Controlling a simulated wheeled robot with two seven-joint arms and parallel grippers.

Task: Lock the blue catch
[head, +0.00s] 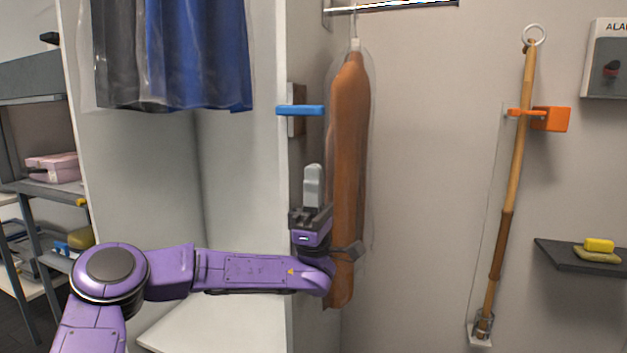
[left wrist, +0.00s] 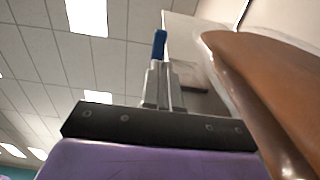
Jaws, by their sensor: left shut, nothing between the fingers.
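The blue catch (head: 301,110) is a flat bar. It lies level across a brown plate (head: 296,122) at the front edge of the white partition. My left gripper (head: 313,172) points up below the catch, with its fingers shut and nothing between them. A gap shows between the fingertips and the catch. In the left wrist view, the catch (left wrist: 159,45) shows just beyond the tips of the left gripper (left wrist: 161,72). My right gripper is not in view.
A brown garment in a clear cover (head: 350,170) hangs right beside my left gripper. Dark and blue garments (head: 195,60) hang at upper left. A wooden pole (head: 508,190) in an orange clip (head: 551,119) and a dark shelf (head: 570,258) are at right. Bare wall lies between.

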